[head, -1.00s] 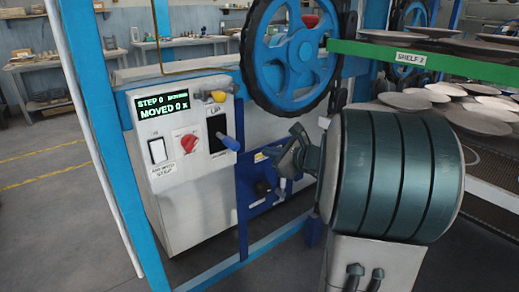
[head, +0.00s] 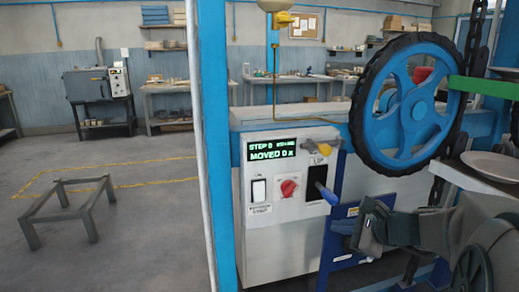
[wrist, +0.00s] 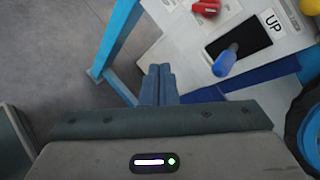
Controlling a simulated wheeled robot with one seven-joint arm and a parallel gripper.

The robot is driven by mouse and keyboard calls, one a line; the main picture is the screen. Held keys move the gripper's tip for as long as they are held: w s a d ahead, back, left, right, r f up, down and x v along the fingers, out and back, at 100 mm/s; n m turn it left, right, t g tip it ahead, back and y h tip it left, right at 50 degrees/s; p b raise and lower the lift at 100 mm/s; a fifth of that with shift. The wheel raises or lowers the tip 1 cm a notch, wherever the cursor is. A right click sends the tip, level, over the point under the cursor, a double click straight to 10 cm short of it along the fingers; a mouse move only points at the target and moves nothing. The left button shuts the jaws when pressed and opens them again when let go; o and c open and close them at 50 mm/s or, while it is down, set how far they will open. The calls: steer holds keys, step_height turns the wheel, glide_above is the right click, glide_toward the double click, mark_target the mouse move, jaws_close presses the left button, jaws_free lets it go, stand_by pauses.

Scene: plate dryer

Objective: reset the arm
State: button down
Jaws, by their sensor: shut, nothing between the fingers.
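My gripper (head: 350,226) is at the right of the head view, in front of the lower part of the white control box (head: 283,240). It also shows in the wrist view (wrist: 159,70), with its two fingers together and nothing between them. The box carries a lit display reading "STEP 0" and "MOVED 0 x" (head: 272,150), a white switch (head: 259,189), a red knob (head: 288,187) and a lever with a blue grip (head: 327,194). In the wrist view the blue grip (wrist: 225,62) is to the right of the fingers, apart from them.
A blue frame post (head: 215,120) stands left of the box. A large blue handwheel with a dark rim (head: 413,90) and shelf plates (head: 492,165) are at the right. A low grey metal stand (head: 67,200) is on the open floor at the left. Benches line the back wall.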

steer(key=s+a+r+n+g+h+p, duration=0.25)
steer(key=s+a+n+g+p, duration=0.35)
steer(key=s+a+n, duration=0.35)
steer(key=s+d+r+n+h+p, duration=0.1)
steer(key=s+n+h+p, duration=0.1)
steer(key=s+n, duration=0.3)
steer(key=s+d+r+n+g+h+p, duration=0.1)
steer(key=s+d+r+n+h+p, duration=0.1)
steer(key=s+n+p, duration=0.2)
steer(key=shift+s+d+n+h, duration=0.35)
steer(key=shift+s+n, duration=0.35)
steer(key=shift+n, duration=0.15)
steer(key=shift+a, duration=0.1)
stand_by(5.2)
